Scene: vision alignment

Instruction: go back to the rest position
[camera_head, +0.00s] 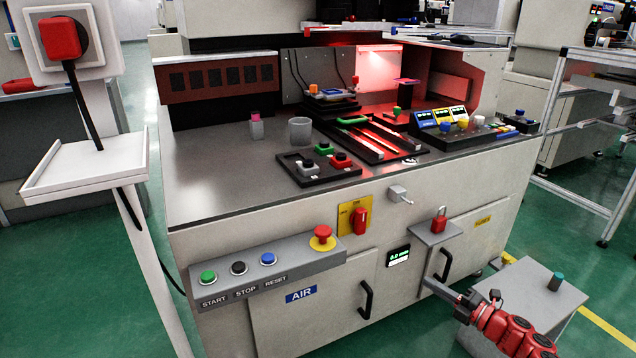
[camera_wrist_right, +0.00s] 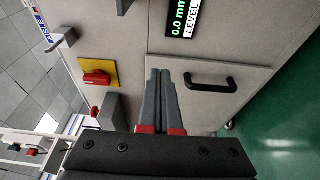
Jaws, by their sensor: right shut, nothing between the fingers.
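My right gripper (camera_head: 432,285) reaches in from the lower right in the head view, in front of the machine's front panel and beside the right black door handle (camera_head: 445,264). In the wrist view its two grey fingers (camera_wrist_right: 160,74) lie together, shut with nothing between them. They point toward the pale panel near the black handle (camera_wrist_right: 211,82); whether they touch the panel cannot be told. My left gripper is in neither view.
The machine cabinet (camera_head: 330,312) fills the middle, with a red padlock (camera_head: 439,224) on a small ledge and a red rotary switch (camera_head: 360,221). A grey box (camera_head: 520,298) with a small teal cylinder (camera_head: 556,281) stands near my right arm. Green floor shows at the right.

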